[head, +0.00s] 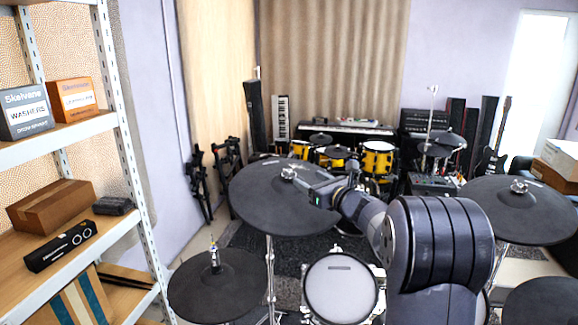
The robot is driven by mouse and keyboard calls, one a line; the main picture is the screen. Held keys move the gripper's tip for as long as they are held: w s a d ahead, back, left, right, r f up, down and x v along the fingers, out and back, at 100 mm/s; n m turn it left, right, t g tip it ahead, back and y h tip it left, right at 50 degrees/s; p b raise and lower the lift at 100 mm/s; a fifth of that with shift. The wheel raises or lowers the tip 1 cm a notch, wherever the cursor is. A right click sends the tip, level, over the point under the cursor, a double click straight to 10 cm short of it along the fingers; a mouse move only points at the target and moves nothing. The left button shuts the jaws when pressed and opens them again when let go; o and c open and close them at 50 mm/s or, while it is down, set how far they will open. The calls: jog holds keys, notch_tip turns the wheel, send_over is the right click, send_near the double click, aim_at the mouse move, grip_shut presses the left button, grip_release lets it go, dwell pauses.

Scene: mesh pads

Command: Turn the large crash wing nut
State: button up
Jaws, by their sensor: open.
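A large dark cymbal pad (262,212) stands on a chrome stand in the middle of the head view. A small silver wing nut (288,173) sits on top at its centre. My gripper (300,177) reaches in from the right, low over the pad, with its fingertips close beside the wing nut. The gripper is open; the fingers are small here, and I cannot tell whether they touch the nut or straddle it. My arm hides the pad's right edge.
Another large cymbal pad (530,212) with its own nut (519,186) stands at right. A hi-hat pad (218,288) is at lower left, and a white drum pad (341,288) below centre. A shelf (75,247) with boxes lines the left side.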

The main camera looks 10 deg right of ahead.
aim_at(290, 168)
jog(key=p+x, duration=0.3)
jog(key=x, duration=0.6)
jog(key=shift+w+a+p, duration=0.1)
jog(key=shift+w+p, duration=0.05)
jog(key=shift+p, duration=0.15)
jog(key=shift+c, duration=0.2)
jog(key=c, duration=1)
jog(key=shift+o, duration=0.2)
